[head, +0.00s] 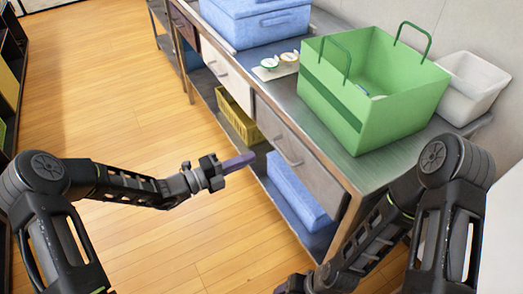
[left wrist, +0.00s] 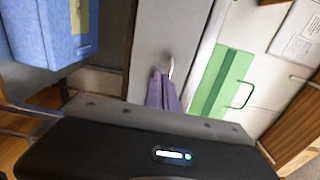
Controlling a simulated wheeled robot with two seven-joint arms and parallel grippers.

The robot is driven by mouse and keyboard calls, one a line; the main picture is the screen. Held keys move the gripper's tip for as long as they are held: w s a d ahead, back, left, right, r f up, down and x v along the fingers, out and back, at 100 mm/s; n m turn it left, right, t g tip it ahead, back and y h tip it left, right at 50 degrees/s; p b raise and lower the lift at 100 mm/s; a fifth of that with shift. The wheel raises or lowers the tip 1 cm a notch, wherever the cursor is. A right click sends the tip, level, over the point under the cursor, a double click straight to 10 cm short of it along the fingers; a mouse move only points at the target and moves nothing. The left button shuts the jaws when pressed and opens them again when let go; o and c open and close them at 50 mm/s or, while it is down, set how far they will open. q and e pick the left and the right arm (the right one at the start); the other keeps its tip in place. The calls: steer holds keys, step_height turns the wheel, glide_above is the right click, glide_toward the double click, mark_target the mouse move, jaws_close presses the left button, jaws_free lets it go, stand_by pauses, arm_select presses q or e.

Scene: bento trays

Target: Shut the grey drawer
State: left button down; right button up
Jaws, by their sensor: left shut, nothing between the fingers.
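The grey drawer (head: 312,170) is under the worktop, at the near end of the bench. Its front carries a metal bar handle (head: 287,151). It looks nearly flush with the bench; I cannot tell whether a small gap is left. My left gripper (head: 240,162) is shut and empty, its purple fingers pointing toward the drawer front from the left. In the left wrist view the shut fingers (left wrist: 163,92) lie in front of the grey drawer front (left wrist: 178,30), close to its handle (left wrist: 171,67). Contact is unclear. My right gripper (head: 295,284) is partly cut off at the bottom edge.
A green basket (head: 385,120) with raised handles, a white bin (head: 470,85) and a blue box (head: 262,25) stand on the worktop. A white drawer (head: 228,72) adjoins the grey one. A yellow basket (head: 238,118) and blue bin (head: 295,190) sit below. The wooden floor at left is clear.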

arm_select(q)
steer(key=v, duration=0.4)
steer(key=shift+s+a, duration=0.1)
steer(key=shift+a, duration=0.05)
stand_by(0.4)
steer(key=s+f+m+g+y+p, duration=0.2)
steer(key=s+f+m+g+y, duration=0.55)
steer(key=s+f+m, duration=1)
steer(key=s+a+f+m+g+y+p, duration=0.1)
steer(key=s+f+m+g+y+p, duration=0.3)
steer(key=m, duration=1.1)
steer(key=s+d+r+m+t+p, duration=0.1)
steer(key=s+d+r+m, duration=0.3)
steer(key=m, duration=0.4)
steer(key=shift+s+r+t, duration=0.5)
steer(key=shift+s+t, duration=0.35)
steer(key=shift+s, duration=0.3)
